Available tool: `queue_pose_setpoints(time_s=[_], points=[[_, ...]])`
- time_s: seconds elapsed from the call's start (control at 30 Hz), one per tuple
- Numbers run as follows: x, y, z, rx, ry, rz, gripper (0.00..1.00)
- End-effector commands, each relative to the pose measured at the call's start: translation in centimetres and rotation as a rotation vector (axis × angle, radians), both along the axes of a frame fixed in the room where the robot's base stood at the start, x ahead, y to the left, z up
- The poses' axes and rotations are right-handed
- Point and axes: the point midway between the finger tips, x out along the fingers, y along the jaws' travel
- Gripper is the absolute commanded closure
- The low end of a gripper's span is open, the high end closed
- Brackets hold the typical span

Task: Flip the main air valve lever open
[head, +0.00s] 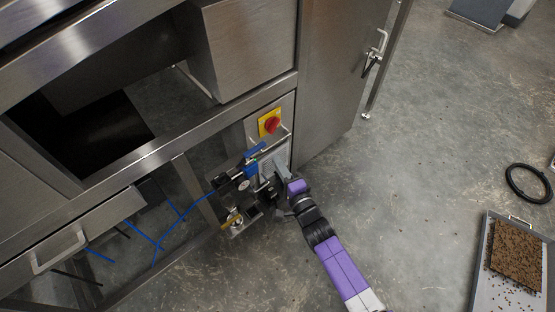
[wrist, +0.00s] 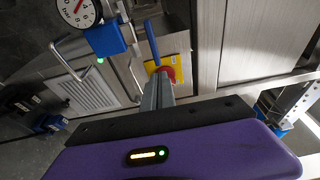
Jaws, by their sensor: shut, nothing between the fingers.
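The air unit (head: 232,182) is a dark assembly with blue parts, mounted on the steel machine frame in the head view. A slim blue handle, which looks like the valve lever (wrist: 152,42), stands near the top middle of the wrist view. A blue part (head: 255,150), probably the same lever, shows in the head view. My gripper (wrist: 158,78) is shut and empty, with its fingers pointing toward the lever. The fingertips look close below the lever, but I cannot tell whether they touch it. In the head view my gripper (head: 268,184) is beside the air unit, partly hiding it.
A red knob on a yellow plate (head: 270,122) is close behind the lever. A pressure gauge (wrist: 80,10) is at upper left in the wrist view. Blue hoses (head: 172,235) run left. Open floor lies right, with a tray (head: 480,270) and a black coil (head: 528,198).

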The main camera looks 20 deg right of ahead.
Motion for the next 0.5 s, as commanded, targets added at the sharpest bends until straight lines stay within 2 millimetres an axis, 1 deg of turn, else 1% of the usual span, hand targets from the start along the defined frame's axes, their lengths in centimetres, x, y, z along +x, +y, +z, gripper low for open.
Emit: queue_pose_setpoints(time_s=[0.5], points=[[-7.2,-2.3,0.0,-0.001,0.001,0.002,1.00]])
